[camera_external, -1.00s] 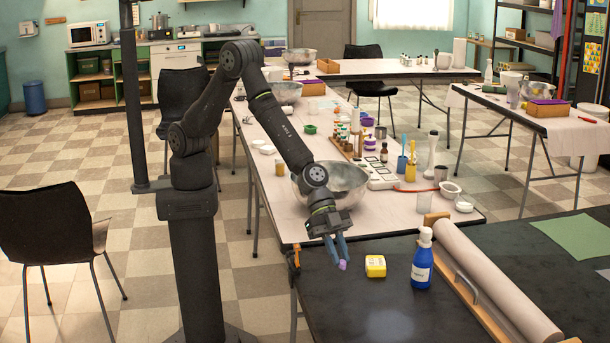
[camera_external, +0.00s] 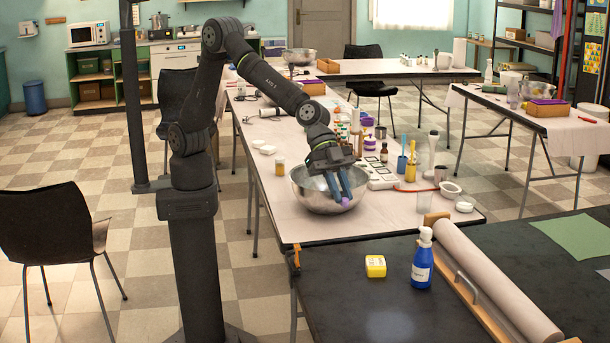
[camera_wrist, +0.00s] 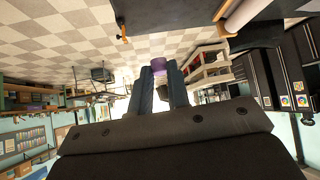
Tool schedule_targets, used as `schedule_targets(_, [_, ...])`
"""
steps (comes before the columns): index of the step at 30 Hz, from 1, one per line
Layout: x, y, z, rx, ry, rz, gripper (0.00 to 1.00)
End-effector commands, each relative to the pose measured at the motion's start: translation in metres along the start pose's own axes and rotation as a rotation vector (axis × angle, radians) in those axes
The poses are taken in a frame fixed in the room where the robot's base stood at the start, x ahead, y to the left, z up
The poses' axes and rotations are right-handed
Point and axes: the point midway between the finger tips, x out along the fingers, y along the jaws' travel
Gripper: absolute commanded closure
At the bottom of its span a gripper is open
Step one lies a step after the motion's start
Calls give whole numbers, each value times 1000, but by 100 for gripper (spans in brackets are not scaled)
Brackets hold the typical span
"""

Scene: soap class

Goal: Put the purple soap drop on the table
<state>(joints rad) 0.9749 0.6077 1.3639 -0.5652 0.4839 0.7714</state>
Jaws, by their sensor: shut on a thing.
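The purple soap drop (camera_external: 345,202) is between the blue fingertips of my gripper (camera_external: 341,192), which is shut on it. The wrist view shows the purple soap (camera_wrist: 158,65) at the ends of the two blue fingers (camera_wrist: 160,75). The paper-covered table (camera_external: 285,222) holds the bowl. A dark table (camera_external: 345,305) stands at the front.
A yellow block (camera_external: 375,266) and a blue bottle (camera_external: 422,262) stand on the dark table beside a large paper roll (camera_external: 490,280). A white tray (camera_external: 380,175), brushes, bottles and cups crowd the paper-covered table right of the bowl. The dark table's front left is clear.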

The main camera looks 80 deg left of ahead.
Motion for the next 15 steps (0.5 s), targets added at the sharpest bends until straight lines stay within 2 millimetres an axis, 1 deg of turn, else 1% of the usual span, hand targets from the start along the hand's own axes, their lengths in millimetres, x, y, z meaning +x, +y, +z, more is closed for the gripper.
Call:
schedule_targets(1, [-8,0,-8,3,4,-2,100])
schedule_targets(2, [-12,0,-12,1,3,-2,100])
schedule_targets(3, [-10,-11,-6,-12,-2,-12,100])
schedule_targets(8, [-16,-43,0,-46,-1,-46,100])
schedule_targets(11, [-22,-70,6,-75,-1,-75,100])
schedule_targets(14, [-31,-102,14,-111,-1,-111,100])
schedule_targets(15, [-36,-118,19,-128,-1,-128,100])
